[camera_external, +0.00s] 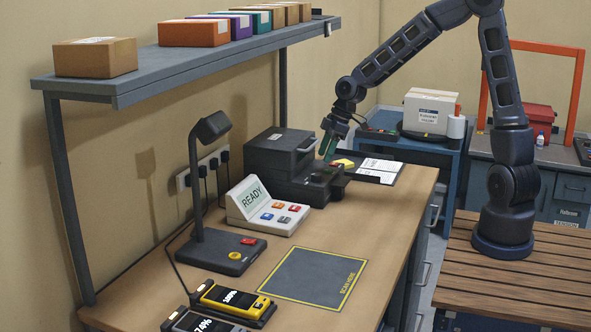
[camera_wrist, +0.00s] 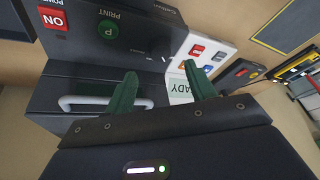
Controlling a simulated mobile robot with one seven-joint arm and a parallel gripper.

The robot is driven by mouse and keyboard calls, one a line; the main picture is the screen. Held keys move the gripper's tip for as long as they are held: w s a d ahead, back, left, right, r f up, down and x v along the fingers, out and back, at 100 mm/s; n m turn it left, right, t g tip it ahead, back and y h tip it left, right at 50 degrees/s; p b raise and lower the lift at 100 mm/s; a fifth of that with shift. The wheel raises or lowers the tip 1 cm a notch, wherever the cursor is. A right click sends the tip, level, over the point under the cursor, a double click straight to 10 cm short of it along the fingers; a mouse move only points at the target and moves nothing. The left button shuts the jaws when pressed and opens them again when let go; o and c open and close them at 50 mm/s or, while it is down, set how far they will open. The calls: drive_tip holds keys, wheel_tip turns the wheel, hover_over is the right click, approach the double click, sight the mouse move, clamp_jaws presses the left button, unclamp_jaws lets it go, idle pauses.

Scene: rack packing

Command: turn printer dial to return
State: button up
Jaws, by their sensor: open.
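The dark printer (camera_external: 277,153) stands at the back of the workbench. In the wrist view its front panel (camera_wrist: 85,35) shows a green round button marked P under the word PRINT and a red ON switch. A dark knob-like shape (camera_wrist: 158,47), probably the dial, lies right of the green button; its setting is too dark to read. My gripper (camera_external: 326,150) hangs over the printer's right front part. In the wrist view my gripper (camera_wrist: 161,73) has its green fingers spread apart with nothing between them. The fingers point toward the dark shape and look apart from it.
A white console (camera_external: 265,206) reading READY stands in front of the printer. A desk lamp (camera_external: 207,190), a yellow handheld scanner (camera_external: 235,300) and a scan mat (camera_external: 314,275) are nearer. A shelf (camera_external: 190,62) with boxes hangs above. Papers (camera_external: 378,170) lie right of the printer.

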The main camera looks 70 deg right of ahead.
sight(317, 174)
drive_tip(key=shift+x, duration=3.45)
drive_tip(key=shift+c, duration=0.2)
drive_tip(key=c, duration=0.9)
